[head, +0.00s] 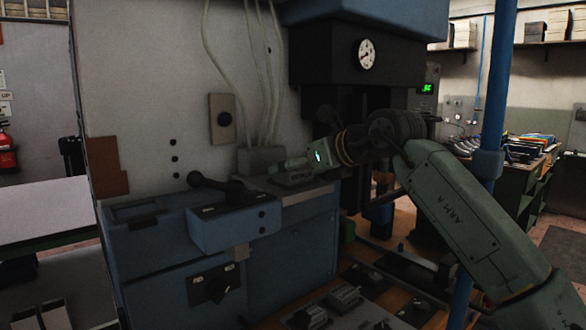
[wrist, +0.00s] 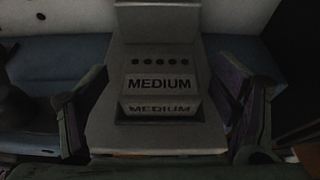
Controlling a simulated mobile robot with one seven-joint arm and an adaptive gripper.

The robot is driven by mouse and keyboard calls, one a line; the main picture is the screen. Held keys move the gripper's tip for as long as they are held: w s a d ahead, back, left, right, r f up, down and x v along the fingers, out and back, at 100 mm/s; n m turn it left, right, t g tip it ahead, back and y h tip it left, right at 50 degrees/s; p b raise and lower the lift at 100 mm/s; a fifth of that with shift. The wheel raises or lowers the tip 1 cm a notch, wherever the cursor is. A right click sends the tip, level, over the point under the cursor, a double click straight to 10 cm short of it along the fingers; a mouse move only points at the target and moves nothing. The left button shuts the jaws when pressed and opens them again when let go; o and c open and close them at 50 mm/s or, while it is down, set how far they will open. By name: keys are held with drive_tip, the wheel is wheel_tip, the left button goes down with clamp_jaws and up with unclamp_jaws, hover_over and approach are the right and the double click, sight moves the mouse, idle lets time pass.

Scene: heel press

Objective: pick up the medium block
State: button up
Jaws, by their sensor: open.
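The medium block (wrist: 160,85) is a grey block with MEDIUM lettered in black on its top and front faces and a row of dark dots along its back. It sits in a dark recess in a pale grey holder (wrist: 160,139). My gripper (head: 284,168) is at the grey ledge beside the machine in the head view. In the wrist view its two fingers stand open on either side of the block, with gaps and nothing between them but the block and its holder.
A blue cabinet with a black lever (head: 222,188) stands left of my gripper. A grey box with cables (head: 262,158) is just behind it. The dark press (head: 355,60) rises behind my arm, and a blue pole (head: 488,150) stands to the right.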

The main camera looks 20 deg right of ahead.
drive_tip(key=shift+c, duration=0.6)
drive_tip(key=c, duration=1.5)
